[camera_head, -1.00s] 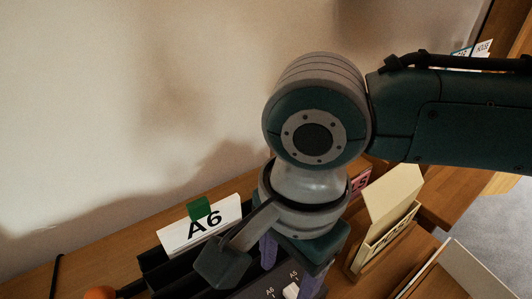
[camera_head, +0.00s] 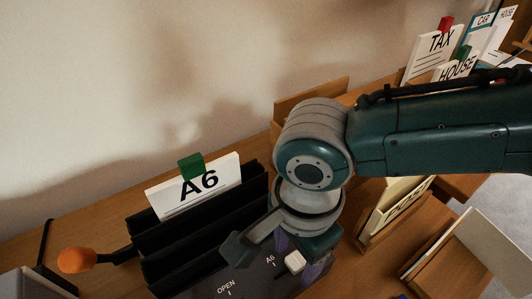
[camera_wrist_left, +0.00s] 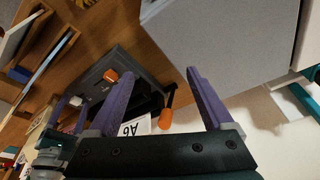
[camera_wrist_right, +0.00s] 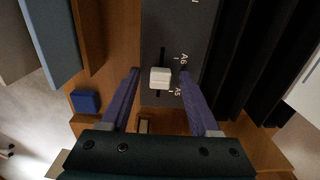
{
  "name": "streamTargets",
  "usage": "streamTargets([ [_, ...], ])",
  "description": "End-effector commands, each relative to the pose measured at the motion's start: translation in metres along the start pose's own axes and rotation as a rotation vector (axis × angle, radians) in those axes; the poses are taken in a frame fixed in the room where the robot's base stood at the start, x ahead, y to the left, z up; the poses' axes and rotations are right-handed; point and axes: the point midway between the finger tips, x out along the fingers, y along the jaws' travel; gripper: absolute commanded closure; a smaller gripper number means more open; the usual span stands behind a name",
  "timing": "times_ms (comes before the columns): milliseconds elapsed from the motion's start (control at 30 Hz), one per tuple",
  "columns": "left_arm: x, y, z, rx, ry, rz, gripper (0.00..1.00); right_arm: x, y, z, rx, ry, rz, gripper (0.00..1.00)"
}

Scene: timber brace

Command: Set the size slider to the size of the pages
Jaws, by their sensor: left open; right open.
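The pages are a white card marked A6 (camera_head: 195,187) with a green tab, upright in a black slotted holder (camera_head: 215,228). The size slider has a white knob (camera_head: 294,262) on a dark panel with marks OPEN, A6 and A5. In the right wrist view the knob (camera_wrist_right: 160,78) sits in its slot between the A6 and A5 marks, close to A5. My right gripper (camera_wrist_right: 160,73) is open, one finger on each side of the knob, with gaps showing. My left gripper (camera_wrist_left: 165,73) is open and empty, seen only in its wrist view.
An orange-tipped lever (camera_head: 77,260) sticks out left of the holder. Wooden trays with cards (camera_head: 395,215) stand to the right. Cards marked TAX (camera_head: 437,45) and HOUSE (camera_head: 457,67) stand at the back right. A grey box (camera_wrist_left: 220,35) fills the upper left wrist view.

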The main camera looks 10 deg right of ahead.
Motion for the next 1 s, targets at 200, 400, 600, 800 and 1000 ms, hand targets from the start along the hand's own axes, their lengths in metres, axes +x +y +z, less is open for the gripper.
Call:
streamTargets([
  [200, -0.0004, 0.0013, -0.0012, -0.004, 0.003, 0.004, 0.15, -0.0006, -0.0001, 0.0002, -0.001, 0.000, 0.000, 0.46],
  [400, -0.0004, 0.0027, -0.0017, -0.009, 0.004, 0.008, 0.15, -0.0007, -0.0001, 0.0002, -0.001, 0.000, 0.000, 0.69],
  [600, -0.0004, 0.0027, -0.0018, -0.009, 0.004, 0.008, 0.15, -0.0007, 0.0000, 0.0002, 0.000, 0.000, 0.000, 0.92],
  [800, -0.0004, 0.0026, -0.0019, -0.009, 0.004, 0.008, 0.15, -0.0007, 0.0001, 0.0002, 0.000, 0.000, 0.001, 1.00],
  [1000, -0.0004, 0.0016, -0.0017, -0.005, 0.004, 0.005, 0.15, -0.0007, 0.0001, 0.0002, 0.000, 0.000, 0.001, 1.00],
])
